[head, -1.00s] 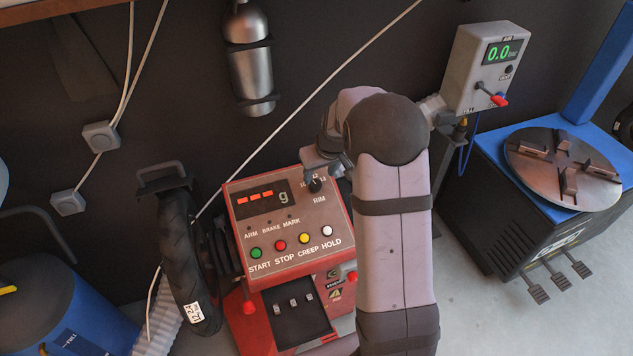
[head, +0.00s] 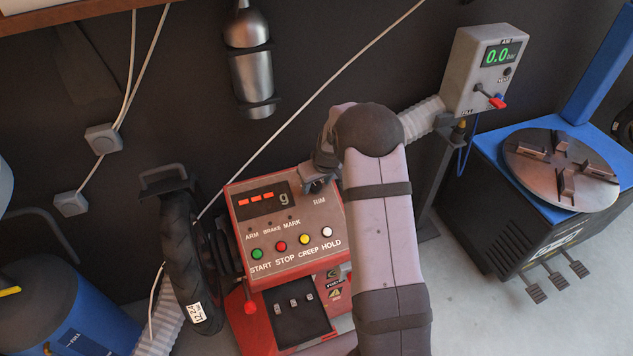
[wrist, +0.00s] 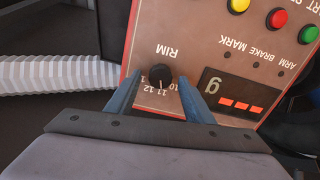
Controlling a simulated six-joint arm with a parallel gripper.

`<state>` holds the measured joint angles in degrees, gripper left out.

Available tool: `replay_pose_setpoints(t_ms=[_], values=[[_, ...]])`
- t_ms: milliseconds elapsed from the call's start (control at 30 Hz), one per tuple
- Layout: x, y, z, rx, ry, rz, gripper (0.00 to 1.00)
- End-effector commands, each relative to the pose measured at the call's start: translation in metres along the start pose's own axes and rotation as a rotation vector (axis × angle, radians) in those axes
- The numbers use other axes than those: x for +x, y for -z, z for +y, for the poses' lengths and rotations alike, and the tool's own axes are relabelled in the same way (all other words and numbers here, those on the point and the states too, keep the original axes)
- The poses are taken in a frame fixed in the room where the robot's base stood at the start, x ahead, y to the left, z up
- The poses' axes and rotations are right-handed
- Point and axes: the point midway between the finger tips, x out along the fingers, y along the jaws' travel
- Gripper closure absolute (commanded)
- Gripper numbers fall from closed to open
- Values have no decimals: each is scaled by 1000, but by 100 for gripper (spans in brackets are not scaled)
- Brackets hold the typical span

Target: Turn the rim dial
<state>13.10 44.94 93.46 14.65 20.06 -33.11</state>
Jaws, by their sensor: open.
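The rim dial (wrist: 160,76) is a small black knob with a pale pointer line, beside the word RIM on the red balancer's panel (wrist: 195,30). In the wrist view its pointer is toward the printed numbers 11 and 12. My gripper (wrist: 157,88) is open, with one blue-grey finger on each side of the dial. I cannot tell whether either finger touches it. In the head view my gripper (head: 316,184) covers the dial at the panel's upper right. The panel's display (head: 262,202) shows three red dashes and a "g".
Green, red, yellow and white buttons (head: 292,244) line the panel's lower edge. A tyre (head: 180,260) stands at the panel's left. An air gauge box (head: 490,70) reading 0.0 and a blue tyre changer (head: 540,200) are at the right. A pale ribbed hose (wrist: 60,75) lies beside the panel.

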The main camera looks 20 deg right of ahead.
Motion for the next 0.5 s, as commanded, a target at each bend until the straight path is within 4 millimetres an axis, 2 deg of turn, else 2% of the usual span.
replay_pose_setpoints(t_ms=[200,467,500], values=[[9,0,0,1,0,0,52],[9,0,0,1,0,0,52],[9,0,0,1,0,0,62]])
